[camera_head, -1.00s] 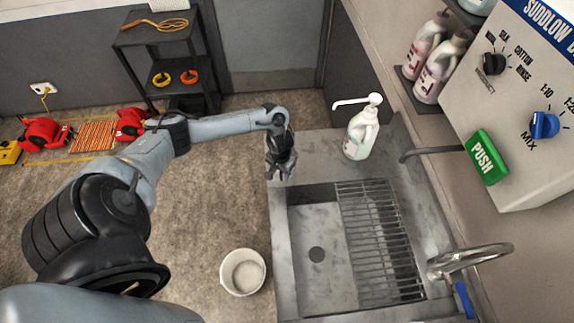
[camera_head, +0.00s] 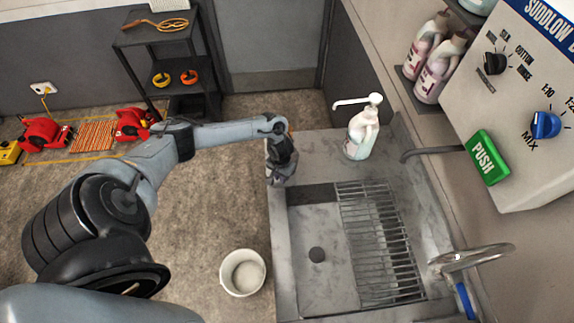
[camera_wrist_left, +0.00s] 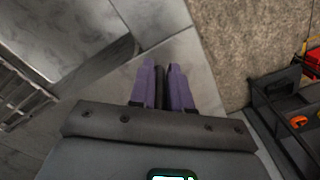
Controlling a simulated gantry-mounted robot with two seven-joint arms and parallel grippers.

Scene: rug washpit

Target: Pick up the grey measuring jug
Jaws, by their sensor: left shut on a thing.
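My left gripper (camera_head: 279,178) is over the far left corner of the steel sink counter, pointing down. In the left wrist view its purple fingers (camera_wrist_left: 161,88) are close together on a narrow dark grey piece (camera_wrist_left: 160,90). I take this piece to be part of the grey measuring jug. The rest of the jug does not show clearly, hidden by the gripper and wrist. I cannot tell whether it is clear of the counter. My right gripper is not in view.
The sink (camera_head: 317,280) has a wire rack (camera_head: 380,245) on its right side. A white pump bottle (camera_head: 361,135) stands right of the gripper. A white bucket (camera_head: 242,289) stands on the floor left of the sink.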

